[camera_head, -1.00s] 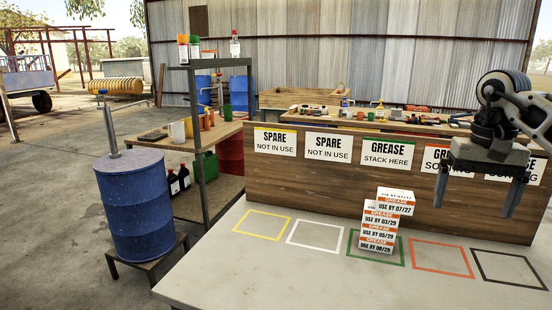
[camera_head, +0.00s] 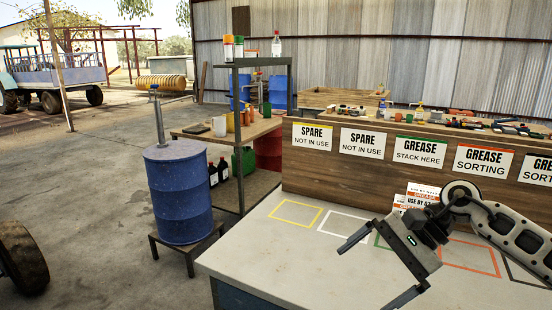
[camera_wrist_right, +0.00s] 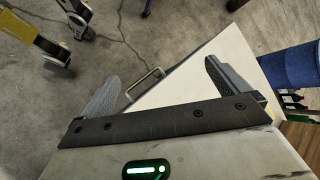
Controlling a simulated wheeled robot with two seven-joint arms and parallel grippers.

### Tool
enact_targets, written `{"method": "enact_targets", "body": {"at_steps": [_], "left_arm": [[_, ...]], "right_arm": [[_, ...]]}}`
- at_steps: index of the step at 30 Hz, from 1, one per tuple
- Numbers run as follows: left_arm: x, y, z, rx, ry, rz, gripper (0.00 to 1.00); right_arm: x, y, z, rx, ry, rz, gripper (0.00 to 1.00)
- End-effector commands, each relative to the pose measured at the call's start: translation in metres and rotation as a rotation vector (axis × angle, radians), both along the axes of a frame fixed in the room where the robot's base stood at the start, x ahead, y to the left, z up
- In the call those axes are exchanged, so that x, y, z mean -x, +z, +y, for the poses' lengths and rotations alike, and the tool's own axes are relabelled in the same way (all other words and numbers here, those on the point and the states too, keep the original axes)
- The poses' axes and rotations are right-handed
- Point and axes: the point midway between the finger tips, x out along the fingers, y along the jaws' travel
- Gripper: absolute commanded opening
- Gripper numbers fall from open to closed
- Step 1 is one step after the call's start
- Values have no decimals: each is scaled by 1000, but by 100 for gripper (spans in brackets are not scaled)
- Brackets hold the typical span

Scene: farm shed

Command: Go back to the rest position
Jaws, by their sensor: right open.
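My right gripper (camera_head: 376,272) is open and empty above the front of the pale bench (camera_head: 275,262), its fingers spread and pointing left. It also shows open in the right wrist view (camera_wrist_right: 163,70), over the bench edge and concrete floor. The stack of white and orange grease boxes (camera_head: 417,194) stands behind my right arm at the green outlined square, under the "GREASE STACK HERE" sign (camera_head: 420,151). My arm hides its lower part. My left gripper is not in view.
A blue drum (camera_head: 180,195) with a pump stands on a low stand left of the bench. Yellow (camera_head: 297,213) and white outlined squares on the bench are empty. A wooden panel with signs runs behind. Open concrete floor lies at left.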

Motion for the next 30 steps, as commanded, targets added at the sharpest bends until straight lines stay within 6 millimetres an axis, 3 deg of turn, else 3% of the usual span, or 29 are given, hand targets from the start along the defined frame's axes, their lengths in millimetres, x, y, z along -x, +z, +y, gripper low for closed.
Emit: {"method": "enact_targets", "body": {"at_steps": [1, 3, 7, 11, 14, 17, 18, 21, 24, 27, 30], "left_arm": [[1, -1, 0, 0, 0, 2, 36], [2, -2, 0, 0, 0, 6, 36], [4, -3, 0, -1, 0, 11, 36], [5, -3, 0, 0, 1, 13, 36], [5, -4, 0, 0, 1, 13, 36], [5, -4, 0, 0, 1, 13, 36], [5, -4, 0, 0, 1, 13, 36], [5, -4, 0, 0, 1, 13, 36], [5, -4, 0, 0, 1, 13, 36], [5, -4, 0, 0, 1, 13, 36], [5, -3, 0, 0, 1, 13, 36]], "right_arm": [[14, -13, 41, -160, -68, 124, 100], [26, -14, 84, -382, -200, 321, 100], [39, -8, 131, -765, -463, 787, 100], [38, -16, 136, -1111, -745, 1349, 100], [36, -43, 119, -1358, -961, 1823, 100], [47, -92, 91, -1599, -1170, 2316, 100], [57, -117, 79, 1555, 1143, -2300, 100], [93, -174, 55, 1273, 922, -1935, 100], [132, -215, 41, 1092, 760, -1653, 100], [164, -241, 34, 981, 651, -1460, 100], [183, -254, 30, 924, 593, -1352, 100]]}}
